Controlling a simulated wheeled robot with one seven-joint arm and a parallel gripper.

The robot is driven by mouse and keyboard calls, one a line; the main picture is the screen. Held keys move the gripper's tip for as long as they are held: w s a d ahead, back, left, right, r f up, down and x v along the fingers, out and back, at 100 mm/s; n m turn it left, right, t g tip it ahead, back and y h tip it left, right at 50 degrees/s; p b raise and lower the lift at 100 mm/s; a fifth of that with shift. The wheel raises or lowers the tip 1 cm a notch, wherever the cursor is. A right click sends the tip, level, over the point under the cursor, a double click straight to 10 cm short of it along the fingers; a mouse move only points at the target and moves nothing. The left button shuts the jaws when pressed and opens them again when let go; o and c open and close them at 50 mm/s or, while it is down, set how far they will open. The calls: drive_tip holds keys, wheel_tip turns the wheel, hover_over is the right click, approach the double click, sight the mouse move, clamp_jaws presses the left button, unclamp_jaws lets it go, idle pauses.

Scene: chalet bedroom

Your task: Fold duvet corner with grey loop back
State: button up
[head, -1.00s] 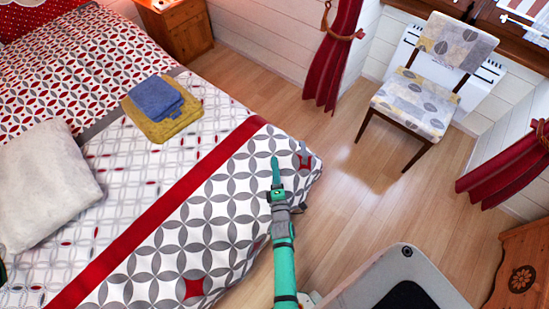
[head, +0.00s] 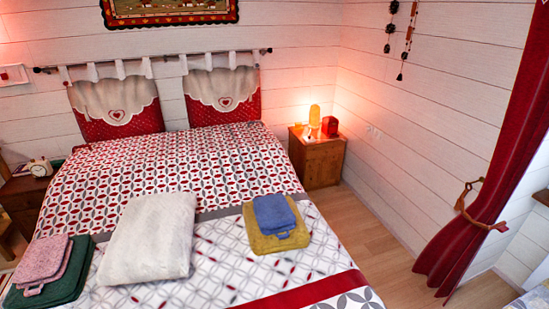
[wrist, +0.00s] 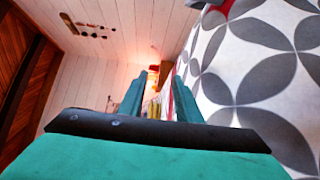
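The duvet (head: 215,262) covers the bed, white with grey and red patterns and a red band across its lower part. The corner by the foot of the bed is outside the head view. In the wrist view the duvet (wrist: 265,90) with its large grey petals fills the right side, close beside my gripper (wrist: 157,92). The two teal fingers are apart, with nothing seen between them except the distant room. I cannot make out the grey loop for sure in either view. My gripper is not in the head view.
On the bed lie a white pillow (head: 150,238), a blue towel (head: 275,215) on a yellow one (head: 265,242), and a pink towel (head: 45,262) on a green one (head: 75,285). A nightstand (head: 318,165) with a lit lamp stands right of the bed. Bare floor (head: 375,210) lies between bed and wall.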

drive_tip(key=s+a+m, duration=0.1)
drive_tip(key=s+a, duration=0.1)
drive_tip(key=a, duration=0.1)
drive_tip(key=s+a+r+m+y, duration=0.1)
drive_tip(key=s+a, duration=0.2)
drive_tip(key=a, duration=0.1)
drive_tip(key=s+a+m+y, duration=0.1)
drive_tip(key=s+a, duration=0.1)
drive_tip(key=a, duration=0.2)
drive_tip(key=shift+s+a+r, duration=0.2)
drive_tip(key=shift+s+r, duration=0.05)
drive_tip(key=shift+s, duration=0.15)
drive_tip(key=s+a+r+m+y, duration=0.6)
drive_tip(key=s+a+r+m, duration=0.3)
drive_tip(key=s+a+r, duration=0.7)
drive_tip(key=s+r, duration=0.1)
drive_tip(key=s, duration=0.2)
drive_tip(key=shift+a+r, duration=0.2)
drive_tip(key=shift+r, duration=0.05)
drive_tip(key=shift+s+r+y, duration=0.2)
drive_tip(key=shift+r+y, duration=0.1)
drive_tip(key=c, duration=0.4)
drive_tip(key=shift+a+r+m, duration=0.1)
drive_tip(key=shift+m, duration=0.2)
clamp_jaws()
